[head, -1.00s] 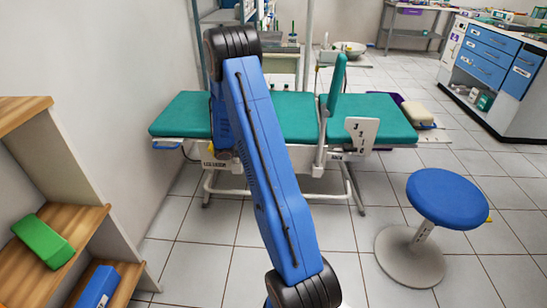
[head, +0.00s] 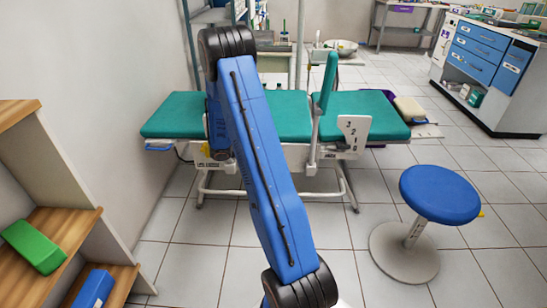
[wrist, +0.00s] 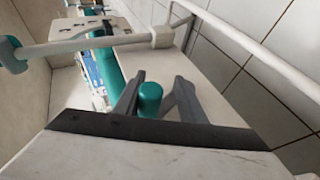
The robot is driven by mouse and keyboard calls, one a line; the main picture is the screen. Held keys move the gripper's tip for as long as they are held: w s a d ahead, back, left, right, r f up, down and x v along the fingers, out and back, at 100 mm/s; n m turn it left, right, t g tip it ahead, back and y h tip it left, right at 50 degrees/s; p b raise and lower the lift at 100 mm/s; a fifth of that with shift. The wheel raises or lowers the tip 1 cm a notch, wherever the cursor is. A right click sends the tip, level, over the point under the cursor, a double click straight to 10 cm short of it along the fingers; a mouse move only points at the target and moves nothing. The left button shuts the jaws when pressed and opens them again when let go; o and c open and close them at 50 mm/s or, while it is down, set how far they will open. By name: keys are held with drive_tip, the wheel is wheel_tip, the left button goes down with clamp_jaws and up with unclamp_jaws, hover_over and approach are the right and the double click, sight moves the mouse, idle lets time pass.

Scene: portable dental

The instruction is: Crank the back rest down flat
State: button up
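The teal-padded dental chair (head: 285,115) stands ahead in the head view. Its right-hand section (head: 360,108), apparently the back rest, looks close to level; a white plate numbered 3 2 1 0 (head: 354,133) is at its side. My blue arm reaches over the left part of the chair and hides some of it. The gripper end is hidden in the head view. In the wrist view, my gripper (wrist: 157,97) has its two dark fingers apart, with a teal cylindrical knob (wrist: 150,98) between them. A gap shows at the right finger. I cannot tell whether the left finger touches the knob.
A blue stool (head: 438,195) stands at the right front. Wooden shelves (head: 70,225) are close at the left. A blue-drawered cabinet (head: 480,60) is at the back right. A white rod (wrist: 90,45) and white frame tube (wrist: 255,50) cross the wrist view. Floor between chair and stool is clear.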

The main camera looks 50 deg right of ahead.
drive_tip(key=shift+w+a+r, duration=0.15)
drive_tip(key=shift+w, duration=0.15)
drive_tip(key=v, duration=1.7)
drive_tip(key=shift+s+a, duration=0.1)
